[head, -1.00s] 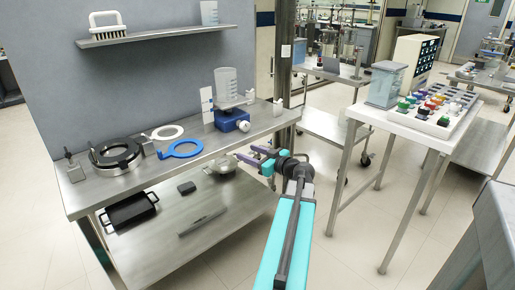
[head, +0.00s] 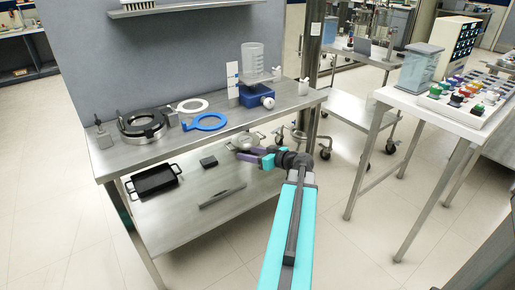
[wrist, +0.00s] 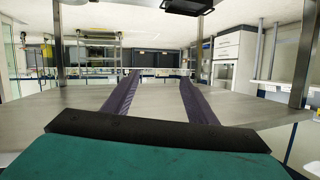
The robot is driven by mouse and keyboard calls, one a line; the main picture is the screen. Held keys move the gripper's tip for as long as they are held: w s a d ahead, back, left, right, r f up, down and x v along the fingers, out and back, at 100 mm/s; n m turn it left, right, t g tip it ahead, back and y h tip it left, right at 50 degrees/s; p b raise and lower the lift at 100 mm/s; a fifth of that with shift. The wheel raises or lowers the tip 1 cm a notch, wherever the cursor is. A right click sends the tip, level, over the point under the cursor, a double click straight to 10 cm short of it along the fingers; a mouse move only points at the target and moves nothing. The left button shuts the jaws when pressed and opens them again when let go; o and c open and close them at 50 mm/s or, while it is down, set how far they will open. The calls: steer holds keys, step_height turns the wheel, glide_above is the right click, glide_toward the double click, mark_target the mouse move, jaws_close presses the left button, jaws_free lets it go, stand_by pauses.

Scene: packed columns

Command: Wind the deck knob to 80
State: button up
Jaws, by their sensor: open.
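A blue device (head: 257,95) stands near the right end of the steel bench, with a clear graduated beaker (head: 252,62) on top. A round white knob (head: 268,103) sits on its front right side; I take this to be the deck knob. A white upright plate (head: 232,80), its markings too small to read, stands at its left. My gripper (head: 248,151) is open and empty, below and left of the knob in the head view, apart from it. In the wrist view my two dark purple fingers (wrist: 160,85) are spread, with nothing between them; the knob does not show there.
A white-topped table (head: 440,110) stands right.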

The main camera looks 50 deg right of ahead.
steer(key=w+a+f+g+y, duration=0.1)
steer(key=w+a+f, duration=0.1)
steer(key=a+f, duration=0.3)
steer(key=shift+w+a+f+y, duration=0.15)
steer(key=shift+a+f+y, duration=0.15)
steer(key=shift+f, duration=0.1)
